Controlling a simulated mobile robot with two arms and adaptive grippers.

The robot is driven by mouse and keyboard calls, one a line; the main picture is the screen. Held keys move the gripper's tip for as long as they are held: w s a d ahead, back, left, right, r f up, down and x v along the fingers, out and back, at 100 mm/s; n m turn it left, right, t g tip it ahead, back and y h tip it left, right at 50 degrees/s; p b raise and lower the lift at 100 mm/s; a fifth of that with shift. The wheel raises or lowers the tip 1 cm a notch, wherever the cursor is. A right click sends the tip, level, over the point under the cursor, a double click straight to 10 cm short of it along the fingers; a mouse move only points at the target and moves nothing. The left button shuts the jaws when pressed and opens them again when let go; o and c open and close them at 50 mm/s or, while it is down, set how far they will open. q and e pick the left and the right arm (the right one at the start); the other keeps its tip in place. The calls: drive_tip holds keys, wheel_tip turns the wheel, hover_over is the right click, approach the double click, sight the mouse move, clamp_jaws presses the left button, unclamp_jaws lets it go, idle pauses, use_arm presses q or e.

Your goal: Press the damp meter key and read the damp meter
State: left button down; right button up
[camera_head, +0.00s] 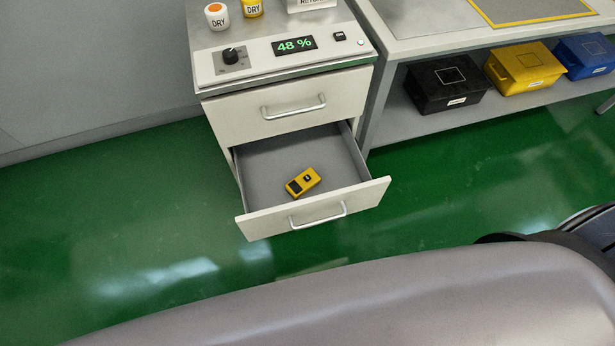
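A white panel (259,67) on top of the drawer cabinet has a display (294,45) reading "48 %" in green. I cannot tell for sure which of the two is the damp meter. Neither gripper is in view.
The upper drawer (240,115) is shut. Black (440,88), yellow (522,68) and blue (588,55) bins sit on a shelf at right. The green floor (100,220) left of the cabinet is clear.

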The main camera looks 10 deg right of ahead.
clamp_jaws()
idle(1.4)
